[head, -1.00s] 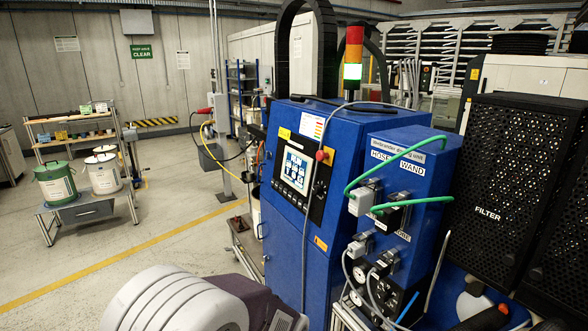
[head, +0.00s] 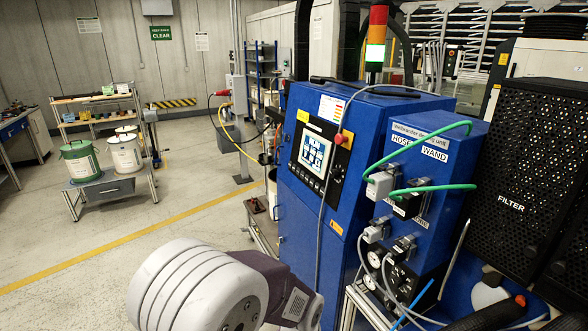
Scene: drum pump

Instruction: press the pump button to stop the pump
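Neither of my grippers shows in the head view. A blue cabinet (head: 305,228) stands at the centre, with a lit screen (head: 313,152) and a row of small dark keys below it. A small red knob (head: 339,138) sits to the right of the screen, above a hanging grey cable. I cannot tell which control, if any, is the pump button. No drum with a pump can be clearly made out.
A cart (head: 146,186) with white and green buckets stands at the left. A ribbed white rounded body (head: 200,290) fills the lower foreground. Green hoses (head: 430,188) loop from the cabinet's right part, beside a black filter housing (head: 520,165). Open floor lies left, crossed by a yellow line (head: 120,248).

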